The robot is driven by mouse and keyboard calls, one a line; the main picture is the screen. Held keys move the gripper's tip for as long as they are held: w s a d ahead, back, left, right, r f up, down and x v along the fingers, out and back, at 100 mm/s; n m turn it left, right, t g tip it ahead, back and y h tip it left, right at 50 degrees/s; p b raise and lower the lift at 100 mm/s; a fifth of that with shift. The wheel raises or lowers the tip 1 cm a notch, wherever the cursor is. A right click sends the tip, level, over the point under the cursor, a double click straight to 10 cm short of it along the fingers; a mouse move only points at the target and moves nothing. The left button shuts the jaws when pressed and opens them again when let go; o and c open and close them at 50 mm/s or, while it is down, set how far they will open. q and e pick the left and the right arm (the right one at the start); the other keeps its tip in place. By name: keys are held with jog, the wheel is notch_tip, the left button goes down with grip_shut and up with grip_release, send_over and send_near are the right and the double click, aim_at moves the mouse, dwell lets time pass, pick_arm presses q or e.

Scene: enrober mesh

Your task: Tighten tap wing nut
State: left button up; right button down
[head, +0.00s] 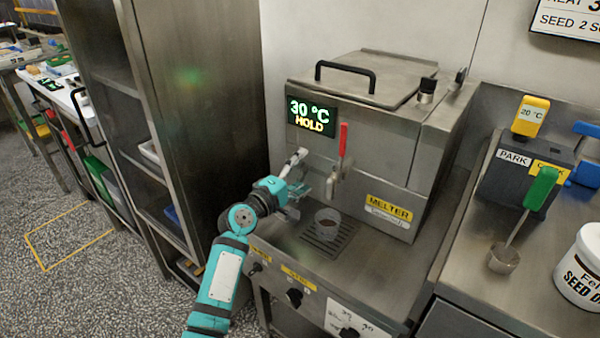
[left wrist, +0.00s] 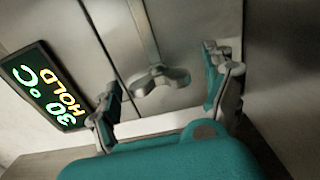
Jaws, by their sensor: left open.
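The melter (head: 385,185) is a steel machine with a tap with a red lever (head: 343,140) on its front. In the left wrist view a grey metal wing nut (left wrist: 160,79) with two rounded lobes shows against the steel front, below a grey stem. In the head view the nut is too small to make out surely beside my gripper. My left gripper (head: 303,182) is open and empty, just left of the tap. Its fingers (left wrist: 165,85) stand to either side of the wing nut in the wrist view, apart from it. My right gripper is not in view.
The display (head: 311,116) reads 30 °C HOLD. A steel rack (head: 190,100) stands left. A ladle with a green handle (head: 541,188) and a white tub (head: 580,270) are right.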

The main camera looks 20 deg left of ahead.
pick_arm(q)
jog(key=c, duration=1.2)
